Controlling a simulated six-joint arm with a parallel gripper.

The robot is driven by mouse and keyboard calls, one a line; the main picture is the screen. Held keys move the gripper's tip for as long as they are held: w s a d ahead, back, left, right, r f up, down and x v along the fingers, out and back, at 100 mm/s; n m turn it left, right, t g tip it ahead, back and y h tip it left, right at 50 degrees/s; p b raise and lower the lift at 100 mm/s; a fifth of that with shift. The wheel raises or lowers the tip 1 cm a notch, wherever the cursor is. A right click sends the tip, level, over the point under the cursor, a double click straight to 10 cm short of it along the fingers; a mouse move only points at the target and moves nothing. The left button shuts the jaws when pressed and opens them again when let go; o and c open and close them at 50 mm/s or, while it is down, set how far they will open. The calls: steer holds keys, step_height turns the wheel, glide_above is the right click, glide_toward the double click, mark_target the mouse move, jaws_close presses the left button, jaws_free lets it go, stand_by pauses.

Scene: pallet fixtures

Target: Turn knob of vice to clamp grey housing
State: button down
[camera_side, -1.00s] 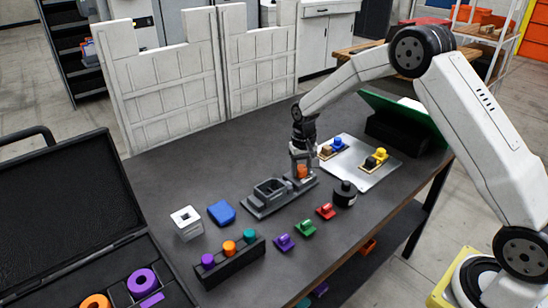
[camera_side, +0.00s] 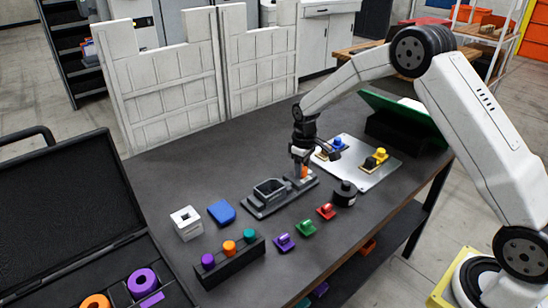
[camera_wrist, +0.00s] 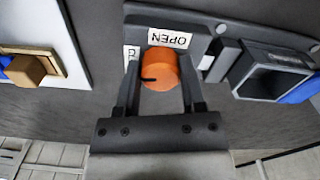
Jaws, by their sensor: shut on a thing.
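The vice (camera_side: 282,195) is a dark grey fixture on the table. In the side view my gripper (camera_side: 301,170) hides part of the knob.
A metal plate (camera_side: 365,178) with blue and yellow-topped pieces lies behind the vice to the right. A black round container (camera_side: 344,194) and red (camera_side: 326,211), green (camera_side: 305,228) and purple (camera_side: 284,242) pieces stand in front. A blue block (camera_side: 221,212) and white block (camera_side: 186,223) are left.

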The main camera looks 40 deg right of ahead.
stand_by(0.3)
steer(key=shift+c, duration=1)
jaws_free()
steer(key=shift+r, duration=0.15)
steer(key=shift+r, duration=3.8)
steer(key=shift+s, duration=0.1)
steer(key=s+a+m+t, duration=0.1)
steer(key=s+a, duration=0.2)
steer(key=s, duration=0.8)
steer(key=s+a+m+t, duration=0.1)
steer(key=s+a+m, duration=0.1)
steer(key=s, duration=1)
steer(key=shift+s+a+f+t, duration=0.15)
steer(key=shift+a+f+t, duration=0.15)
steer(key=shift+a, duration=0.55)
